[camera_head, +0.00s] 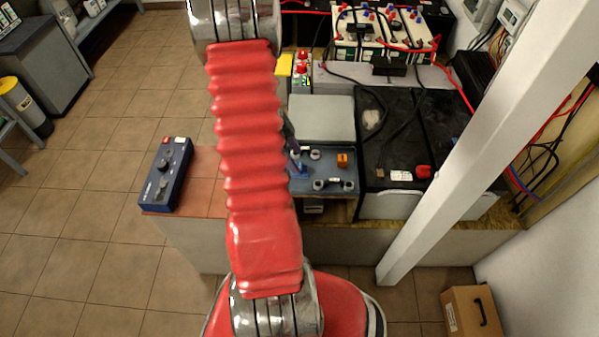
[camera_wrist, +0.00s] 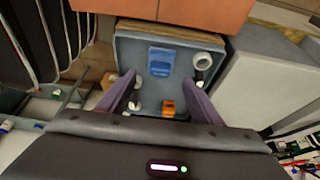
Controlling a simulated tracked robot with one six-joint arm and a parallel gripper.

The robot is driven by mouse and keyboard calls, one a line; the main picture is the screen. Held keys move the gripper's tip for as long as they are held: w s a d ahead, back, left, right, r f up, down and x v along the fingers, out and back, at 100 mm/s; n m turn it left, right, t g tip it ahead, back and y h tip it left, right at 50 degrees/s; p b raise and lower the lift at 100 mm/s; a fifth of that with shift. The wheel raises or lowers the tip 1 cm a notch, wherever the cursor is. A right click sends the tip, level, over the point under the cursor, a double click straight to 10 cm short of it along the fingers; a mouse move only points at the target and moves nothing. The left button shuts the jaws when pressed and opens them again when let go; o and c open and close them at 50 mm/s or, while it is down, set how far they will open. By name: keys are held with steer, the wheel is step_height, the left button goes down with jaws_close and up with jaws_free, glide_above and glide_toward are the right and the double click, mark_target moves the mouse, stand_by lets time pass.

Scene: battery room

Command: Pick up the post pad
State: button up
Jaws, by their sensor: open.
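A grey-blue tray (camera_head: 325,192) holds small parts; it also shows in the wrist view (camera_wrist: 186,45). In it are a blue piece (camera_wrist: 161,62), an orange piece (camera_wrist: 168,108) and several pale ring-like parts, one at the right (camera_wrist: 203,62). I cannot tell for sure which of these is the post pad. The orange piece also shows in the head view (camera_head: 342,160). My gripper (camera_wrist: 161,78) is open and empty, its two purple fingers spread over the tray. The fingertips flank the near end of the blue piece; the orange piece lies closer to the palm. Contact cannot be told.
A pale grey box (camera_head: 322,118) stands behind the tray, with a black battery (camera_head: 400,135) to its right. A blue handheld box (camera_head: 167,175) stands on the bench's left end. A white slanted post (camera_head: 470,150) crosses the right side. Cables run at the back.

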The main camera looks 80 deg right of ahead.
mark_target(300, 166)
steer(key=shift+x, duration=2.55)
steer(key=shift+c, duration=0.2)
steer(key=c, duration=1.1)
